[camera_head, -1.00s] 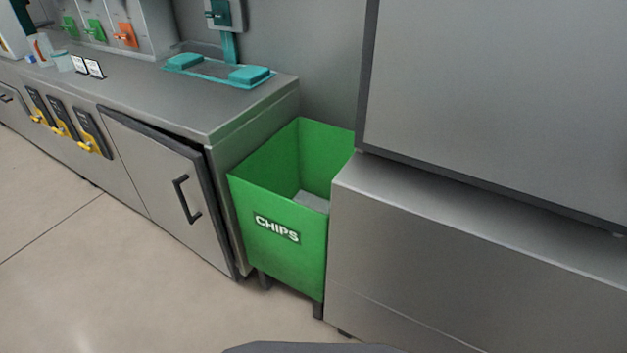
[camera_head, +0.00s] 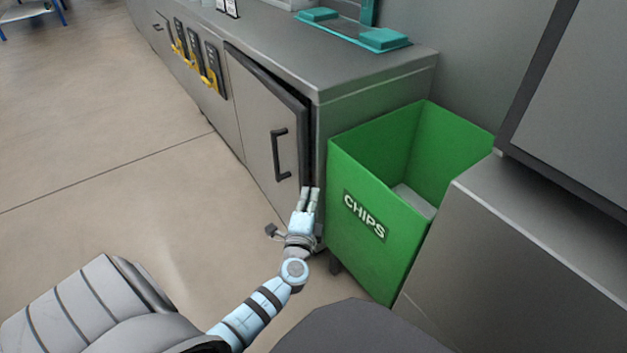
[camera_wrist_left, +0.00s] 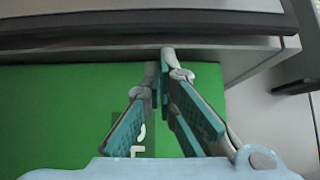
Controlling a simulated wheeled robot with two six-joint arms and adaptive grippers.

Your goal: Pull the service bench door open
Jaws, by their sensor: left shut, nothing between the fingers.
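The service bench door (camera_head: 258,125) is a grey panel with a black vertical handle (camera_head: 281,153). It stands slightly ajar, with a dark gap along its top and right edges. My left gripper (camera_head: 311,190) is shut and empty, just right of the handle, near the lower part of the door's free right edge. In the left wrist view my left gripper (camera_wrist_left: 165,58) has its fingertips together close to a grey panel edge. I cannot tell whether they touch it or enter the gap. A black bar, likely the handle, shows at right (camera_wrist_left: 292,88). My right gripper is out of view.
A green bin marked CHIPS (camera_head: 375,210) stands close to the right of the bench and my left gripper. A grey cabinet (camera_head: 510,260) stands beyond it. Yellow-handled units (camera_head: 212,70) are on the bench front. The floor (camera_head: 120,150) before the door is clear.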

